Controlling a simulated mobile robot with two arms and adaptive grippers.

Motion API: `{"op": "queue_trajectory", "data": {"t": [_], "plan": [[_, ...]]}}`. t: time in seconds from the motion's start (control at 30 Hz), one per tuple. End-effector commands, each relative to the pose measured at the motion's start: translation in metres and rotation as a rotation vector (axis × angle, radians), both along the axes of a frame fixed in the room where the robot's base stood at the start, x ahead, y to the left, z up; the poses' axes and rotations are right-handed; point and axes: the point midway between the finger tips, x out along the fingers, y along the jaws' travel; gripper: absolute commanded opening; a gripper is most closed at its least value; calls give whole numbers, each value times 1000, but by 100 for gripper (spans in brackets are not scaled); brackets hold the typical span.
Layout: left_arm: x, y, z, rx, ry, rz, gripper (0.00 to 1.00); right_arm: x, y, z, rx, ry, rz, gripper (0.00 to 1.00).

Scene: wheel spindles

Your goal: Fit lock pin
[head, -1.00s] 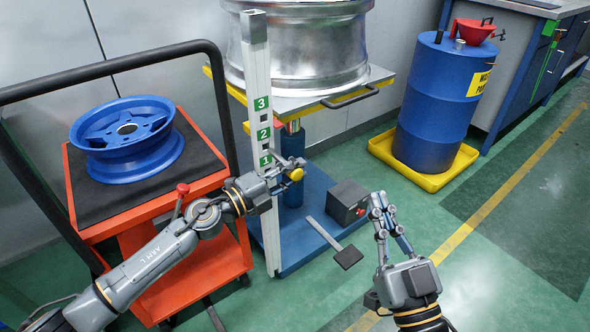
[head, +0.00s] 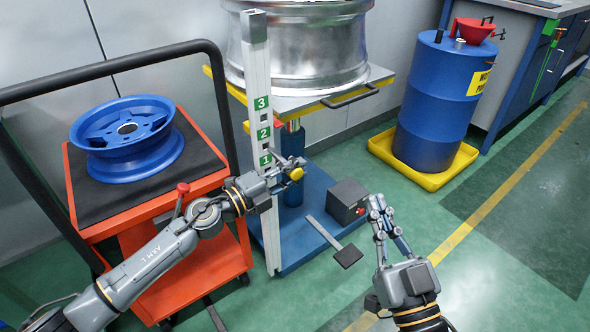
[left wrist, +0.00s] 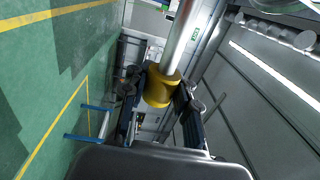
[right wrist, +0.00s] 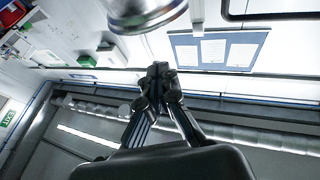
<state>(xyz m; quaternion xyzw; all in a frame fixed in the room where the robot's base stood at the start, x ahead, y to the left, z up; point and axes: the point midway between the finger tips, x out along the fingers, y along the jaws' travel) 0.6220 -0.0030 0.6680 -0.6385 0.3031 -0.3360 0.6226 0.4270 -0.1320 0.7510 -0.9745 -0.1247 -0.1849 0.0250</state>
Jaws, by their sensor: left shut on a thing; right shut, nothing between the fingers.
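The lock pin has a yellow knob (head: 297,174) and a bright silver rod. My left gripper (head: 291,170) is shut on the knob, just right of the upright post (head: 252,110) with green plates numbered 3, 2 and 1, near the plate marked 1. In the left wrist view the yellow knob (left wrist: 158,88) sits between the fingers and the rod points away from them. I cannot tell whether the rod's tip touches the post or sits in a hole. My right gripper (head: 379,203) is shut and empty; its fingertips meet in the right wrist view (right wrist: 158,70).
A silver wheel (head: 305,45) rests on the lift table (head: 320,100) behind the post. A dark box (head: 346,203) and a pedal (head: 348,256) are near the lift base. An orange cart (head: 88,222) with a blue wheel (head: 128,165) stands left, a blue drum (head: 440,95) right.

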Motion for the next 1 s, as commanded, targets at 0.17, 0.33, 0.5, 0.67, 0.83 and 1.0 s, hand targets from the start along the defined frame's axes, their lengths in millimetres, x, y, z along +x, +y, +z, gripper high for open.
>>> {"op": "queue_trajectory", "data": {"t": [0.17, 0.33, 0.5, 0.67, 0.83, 1.0], "plan": [[0, 0, 1, -1, 1, 0, 0, 2, 1, -4, -7, 26, 0, 0], [0, 0, 1, -1, 2, 0, 0, 3, 1, -11, -14, 60, 0, 0], [0, 0, 1, -2, 1, 0, 0, 4, -1, -17, -23, 92, -5, 0], [0, 0, 0, -1, 0, 0, 0, 5, -1, -21, -27, 108, -7, 0], [0, 0, 0, -1, 1, 0, 0, 4, -1, -20, -27, 105, -7, 0], [2, 1, 0, 0, 0, 0, 0, 4, -2, -16, -23, 84, -6, 0]]}}
